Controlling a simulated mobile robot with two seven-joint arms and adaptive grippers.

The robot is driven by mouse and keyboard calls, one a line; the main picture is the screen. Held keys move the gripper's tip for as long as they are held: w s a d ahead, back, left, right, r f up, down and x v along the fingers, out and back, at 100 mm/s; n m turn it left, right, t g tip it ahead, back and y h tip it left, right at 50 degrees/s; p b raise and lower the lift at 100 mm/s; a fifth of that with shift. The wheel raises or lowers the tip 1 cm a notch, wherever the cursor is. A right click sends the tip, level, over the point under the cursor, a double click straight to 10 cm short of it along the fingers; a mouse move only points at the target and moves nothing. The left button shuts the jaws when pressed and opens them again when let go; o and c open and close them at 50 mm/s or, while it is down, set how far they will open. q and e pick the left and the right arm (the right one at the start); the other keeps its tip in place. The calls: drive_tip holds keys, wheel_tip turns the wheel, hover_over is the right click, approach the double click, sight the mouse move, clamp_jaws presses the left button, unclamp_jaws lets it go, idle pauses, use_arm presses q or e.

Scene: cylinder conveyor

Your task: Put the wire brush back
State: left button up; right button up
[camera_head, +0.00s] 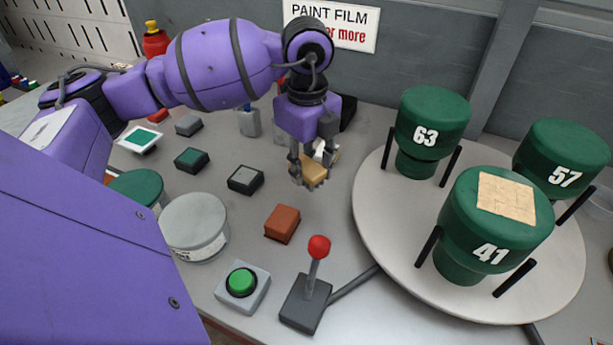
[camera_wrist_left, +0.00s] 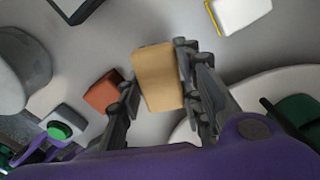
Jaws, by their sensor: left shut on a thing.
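My left gripper (camera_head: 312,180) points down over the grey table, left of the round turntable. It is shut on a tan, wood-coloured block (camera_head: 314,171). In the left wrist view the same block (camera_wrist_left: 158,82) sits between the two fingers, its smooth flat face toward the camera. No bristles show, so I cannot tell whether this block is the wire brush. Whether its underside touches the table is also unclear. My right gripper is not in view.
The white turntable (camera_head: 387,222) carries green cylinders numbered 63 (camera_head: 433,108), 57 (camera_head: 563,150) and 41 (camera_head: 470,238); a tan patch (camera_head: 507,198) lies on 41. A red-brown block (camera_head: 282,223), green button (camera_head: 241,282) and red-knobbed joystick (camera_head: 307,300) stand nearby. Several small blocks lie left.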

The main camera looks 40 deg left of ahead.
sight(307, 178)
use_arm(q)
drive_tip(key=shift+w+a+f, duration=0.2)
drive_tip(key=shift+a+f, duration=0.05)
drive_tip(key=shift+f, duration=0.25)
drive_tip(key=shift+w+f, duration=0.1)
drive_tip(key=shift+f, duration=1.65)
drive_tip(key=o, duration=1.2)
drive_tip(key=shift+o, duration=0.2)
drive_tip(key=shift+r, duration=0.1)
wheel_tip(307, 178, up, 12)
drive_tip(key=shift+r, duration=0.1)
drive_tip(key=shift+a, duration=0.1)
